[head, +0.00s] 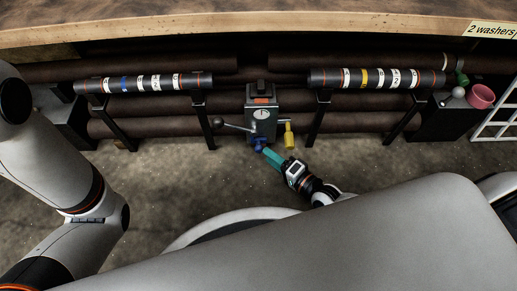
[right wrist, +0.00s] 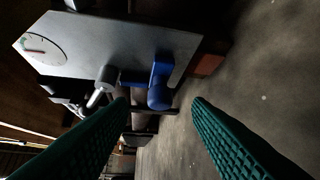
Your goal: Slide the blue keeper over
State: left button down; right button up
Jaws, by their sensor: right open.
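The blue keeper (head: 260,143) is on the lower front of a grey box (head: 263,122) with a round white dial. In the right wrist view the blue keeper (right wrist: 159,84) shows as an upright bar with a rounded knob, beside a grey lever end (right wrist: 104,82) on the box's face. My right gripper (head: 268,153) has teal fingers and reaches up to just below the keeper. In the right wrist view its fingers (right wrist: 160,102) are wide apart, with the keeper's knob beyond and between their tips. I cannot tell any contact. My left gripper is out of view.
A yellow handle (head: 290,137) hangs right of the box, close to my right gripper. A ball-ended lever (head: 232,126) sticks out left. Marked shafts (head: 145,83) (head: 377,78) rest on black stands either side. A pink cup (head: 480,96) stands far right. The floor in front is clear.

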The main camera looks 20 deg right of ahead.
aim_at(258, 148)
jog(key=b+x, duration=0.1)
jog(key=x, duration=0.3)
jog(key=shift+w+a+f+b, duration=0.2)
jog(key=shift+w+b, duration=0.1)
jog(key=shift+b, duration=0.1)
jog(key=shift+w+a+r, duration=0.1)
jog(key=shift+w+a, duration=0.25)
jog(key=shift+w, duration=0.3)
jog(key=shift+c, duration=0.4)
grip_shut()
